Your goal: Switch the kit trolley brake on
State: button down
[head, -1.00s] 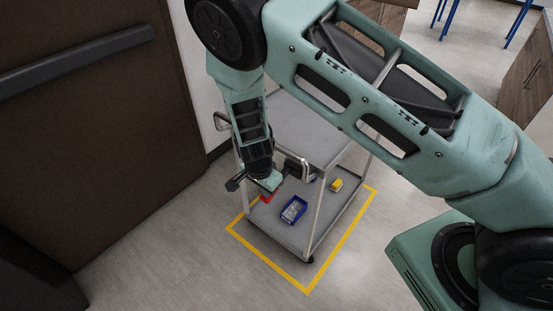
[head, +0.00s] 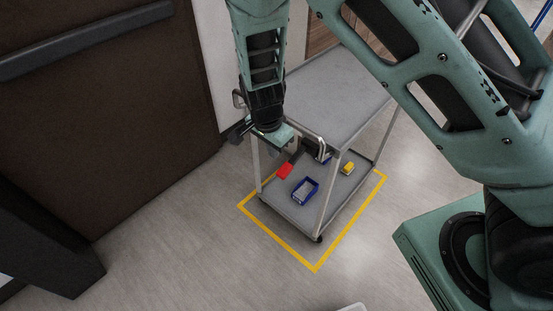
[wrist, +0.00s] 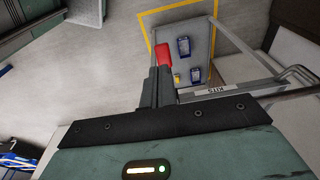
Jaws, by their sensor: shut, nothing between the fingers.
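The kit trolley (head: 335,90) is a grey two-shelf cart with metal posts, standing inside a yellow floor outline. A red piece, apparently the brake lever's end (head: 285,171), shows low at its near left end. It also shows in the wrist view (wrist: 163,55), just beyond my fingertips. My gripper (head: 293,160) is shut and empty, reaching down beside the trolley's end above the red piece. In the wrist view the dark closed fingers (wrist: 160,72) point at the red piece and overlap its lower part. Whether they touch it I cannot tell.
A brown door (head: 110,130) is at the left. The floor in front is clear.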

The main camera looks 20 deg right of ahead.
jog(key=shift+s+a+r, duration=0.15)
jog(key=shift+a+r, duration=0.05)
jog(key=shift+r, duration=0.5)
jog(key=shift+s+a+r, duration=0.1)
jog(key=shift+a+r, duration=0.1)
jog(key=shift+r, duration=0.45)
jog(key=s+r+n+y+b, duration=0.1)
jog(key=s+r+n+b, duration=0.3)
jog(key=s+n, duration=0.6)
jog(key=s+r+n+g+y+b, duration=0.1)
jog(key=s+r+n+b, duration=0.2)
jog(key=s+r+n, duration=0.3)
jog(key=s+n, duration=0.4)
jog(key=s, duration=0.4)
jog(key=shift+s+a+b, duration=0.2)
jog(key=shift+s+b, duration=0.15)
jog(key=shift+d, duration=0.15)
